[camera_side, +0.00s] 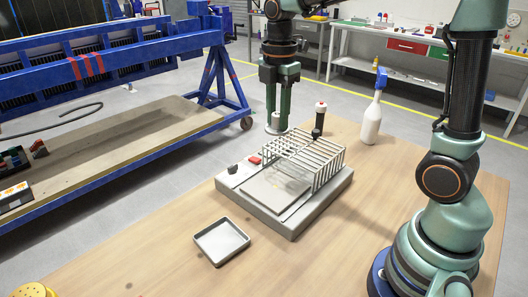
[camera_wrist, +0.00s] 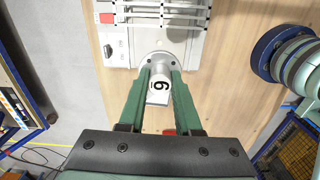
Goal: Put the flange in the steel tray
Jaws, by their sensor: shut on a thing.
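The flange (camera_side: 276,128) is a pale grey round disc with a narrower neck, upright near the table's far edge in the side view. My gripper (camera_side: 278,112) points down from above and is shut on its neck. In the wrist view my gripper (camera_wrist: 160,74) has its two green fingers on either side of the flange (camera_wrist: 155,61), whose pale neck bears a black numeral. I cannot tell whether the disc touches the table. The steel tray (camera_side: 221,241) is shallow, square and empty, on the table in the side view's lower middle. It is not visible in the wrist view.
A grey jig base (camera_side: 292,222) with a barred cage (camera_side: 328,163) stands between my gripper and the tray. A black and white bottle (camera_side: 320,118) and a spray bottle (camera_side: 371,122) stand behind it. Bare wooden table (camera_side: 150,262) surrounds the tray.

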